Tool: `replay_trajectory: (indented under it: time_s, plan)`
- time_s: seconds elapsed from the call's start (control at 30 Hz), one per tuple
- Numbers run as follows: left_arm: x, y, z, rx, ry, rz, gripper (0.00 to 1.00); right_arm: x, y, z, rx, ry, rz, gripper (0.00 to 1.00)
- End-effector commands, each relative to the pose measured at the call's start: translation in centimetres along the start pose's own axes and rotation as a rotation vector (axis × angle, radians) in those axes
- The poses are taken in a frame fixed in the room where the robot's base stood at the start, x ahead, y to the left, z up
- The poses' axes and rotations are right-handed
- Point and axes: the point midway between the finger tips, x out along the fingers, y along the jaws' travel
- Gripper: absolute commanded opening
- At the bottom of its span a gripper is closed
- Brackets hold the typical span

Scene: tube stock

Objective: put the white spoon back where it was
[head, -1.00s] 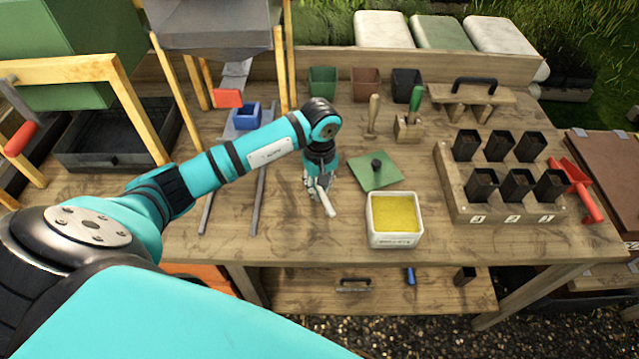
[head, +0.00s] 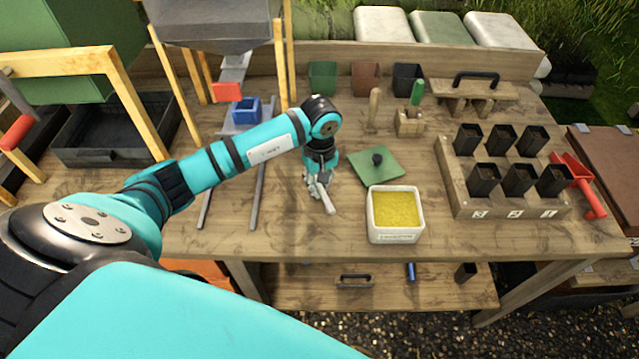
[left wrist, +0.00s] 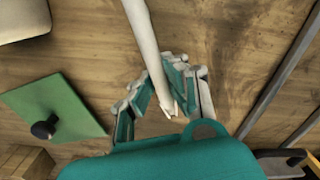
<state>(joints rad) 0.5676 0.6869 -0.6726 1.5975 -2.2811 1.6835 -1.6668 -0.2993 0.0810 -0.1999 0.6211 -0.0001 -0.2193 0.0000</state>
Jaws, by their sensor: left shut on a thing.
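The white spoon (head: 326,200) is in my left gripper (head: 318,182), over the middle of the workbench. Its handle sticks out toward the bench's front edge, left of the white box of yellow material (head: 396,238). In the left wrist view the spoon (left wrist: 148,45) runs up from between the fingers of the left gripper (left wrist: 168,88), which are shut on it. I cannot tell whether the spoon touches the bench top. The right gripper does not show.
A green lid with a black knob (head: 368,176) lies right of the gripper. A wooden block (head: 410,124) holding handled tools stands behind it. A wooden rack (head: 550,213) of black pots is at the right, beside a red scoop (head: 580,190). Metal rails (head: 259,205) lie left. Bare bench lies in front.

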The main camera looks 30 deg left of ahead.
Motion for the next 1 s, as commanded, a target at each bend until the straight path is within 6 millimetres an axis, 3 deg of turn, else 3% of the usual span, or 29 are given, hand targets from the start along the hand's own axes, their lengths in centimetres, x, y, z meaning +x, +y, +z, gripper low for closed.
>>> replay_trajectory:
  time_s: [0.1,0.13,0.33,0.67,0.77,1.0]
  plan:
    - [0.3,0.0,0.0,0.0,0.0,0.0,0.0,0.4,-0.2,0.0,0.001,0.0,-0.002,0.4]
    - [0.2,0.0,0.0,0.0,0.0,0.001,0.11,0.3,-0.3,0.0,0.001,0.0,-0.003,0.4]
    - [0.2,0.0,0.0,0.0,0.0,0.001,0.36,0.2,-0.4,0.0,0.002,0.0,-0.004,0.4]
    - [-0.2,0.0,-0.1,0.0,0.001,0.002,0.36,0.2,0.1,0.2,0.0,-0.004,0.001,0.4]
    - [-1.5,0.1,-0.1,0.0,0.003,0.004,0.36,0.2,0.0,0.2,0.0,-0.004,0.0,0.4]
    - [-6.6,0.1,-0.1,0.0,0.005,0.004,0.36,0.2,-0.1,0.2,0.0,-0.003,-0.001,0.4]
